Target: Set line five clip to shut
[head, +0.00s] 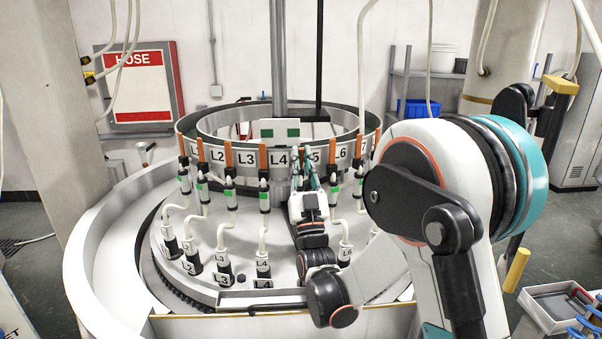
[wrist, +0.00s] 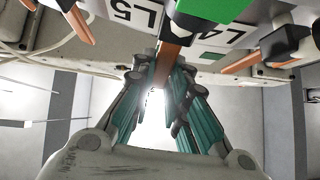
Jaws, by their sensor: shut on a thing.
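The line five clip is an orange-copper strip (wrist: 172,62) between the L5 label (wrist: 136,12) and the L4 label (wrist: 208,32) in the wrist view. My gripper (wrist: 160,78) has its teal fingers on either side of this strip, shut on it near its end. In the head view my gripper (head: 306,172) reaches up to the ring from below, in front of the L5 place, and hides most of that clip and its line. A green block (wrist: 208,8) shows close above the strip in the wrist view. I cannot tell whether the clip is open or shut.
Orange clips, such as the L4 clip (head: 263,158), stand close on both sides along the ring. White hoses with green-banded fittings (head: 264,194) hang below them. Labelled sockets (head: 223,270) stand on the round plate. A white curved wall (head: 95,265) surrounds it.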

